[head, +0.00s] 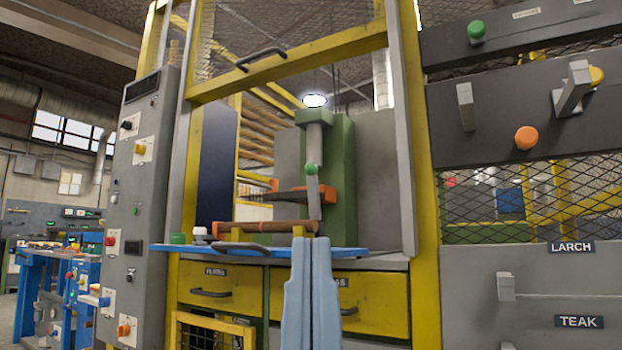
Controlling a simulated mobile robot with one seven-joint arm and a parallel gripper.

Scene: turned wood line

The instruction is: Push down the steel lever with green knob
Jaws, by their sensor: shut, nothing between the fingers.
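A steel lever (314,197) with a green knob (311,169) stands nearly upright in front of the green machine inside the yellow-framed bay. The knob is at its top end, and a grey cylinder (315,135) shows above it. My gripper (311,240) points up from the bottom of the view with its two pale blue fingers together and empty. Its tips appear below the lever's lower end; the depth between them is hard to tell. Another green knob (477,30) is on the dark upper right panel.
A yellow frame (433,150) surrounds the bay opening, with a raised mesh guard above. A blue board (230,248) and a brown turned rod (265,227) lie in front of the machine. A grey control box (137,220) stands left. Pegs and levers stick out from the right panels.

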